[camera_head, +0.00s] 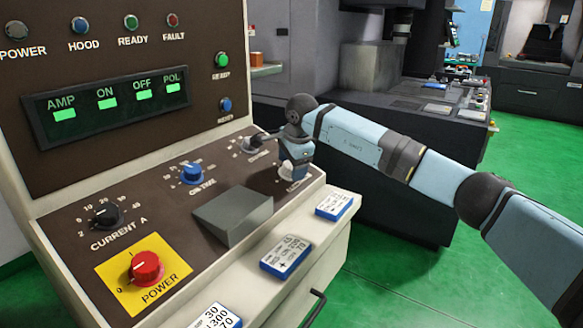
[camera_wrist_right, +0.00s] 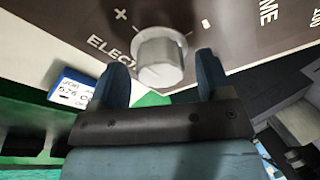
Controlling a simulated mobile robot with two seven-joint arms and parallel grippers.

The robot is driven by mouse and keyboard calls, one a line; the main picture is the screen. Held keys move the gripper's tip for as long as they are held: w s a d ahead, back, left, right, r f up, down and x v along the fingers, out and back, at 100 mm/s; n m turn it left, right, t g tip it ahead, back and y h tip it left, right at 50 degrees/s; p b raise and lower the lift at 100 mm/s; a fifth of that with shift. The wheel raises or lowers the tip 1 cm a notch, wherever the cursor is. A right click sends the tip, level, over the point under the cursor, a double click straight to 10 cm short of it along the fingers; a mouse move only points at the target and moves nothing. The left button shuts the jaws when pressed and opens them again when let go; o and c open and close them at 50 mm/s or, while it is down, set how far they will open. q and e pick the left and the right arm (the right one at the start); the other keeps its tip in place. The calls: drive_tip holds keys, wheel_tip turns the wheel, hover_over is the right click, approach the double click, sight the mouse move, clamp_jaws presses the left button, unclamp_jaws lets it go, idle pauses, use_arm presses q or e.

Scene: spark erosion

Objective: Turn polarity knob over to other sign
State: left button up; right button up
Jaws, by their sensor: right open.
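The polarity knob is a pale grey round knob (camera_wrist_right: 160,58) on the dark panel, seen in the right wrist view. A plus sign is printed to its upper left and a minus sign to its right, with part of a label reading "ELEC" at its lower left. I cannot make out where its pointer stands. My right gripper (camera_wrist_right: 162,68) is open, with one blue finger on each side of the knob and a gap visible on both sides. In the head view the right gripper (camera_head: 296,158) is over the panel's right end. My left gripper is not in view.
The sloped panel also bears a blue knob (camera_head: 192,173), a black current knob (camera_head: 104,216), a red power switch (camera_head: 145,267) and a grey wedge-shaped block (camera_head: 233,215). Blue-edged cards (camera_head: 286,256) lie on the ledge below. A display (camera_head: 112,104) stands above.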

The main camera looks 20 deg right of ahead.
drive_tip(key=shift+w+f, duration=0.15)
drive_tip(key=shift+f, duration=0.25)
drive_tip(key=shift+c, duration=0.3)
drive_tip(key=c, duration=0.9)
drive_tip(key=shift+o, duration=0.2)
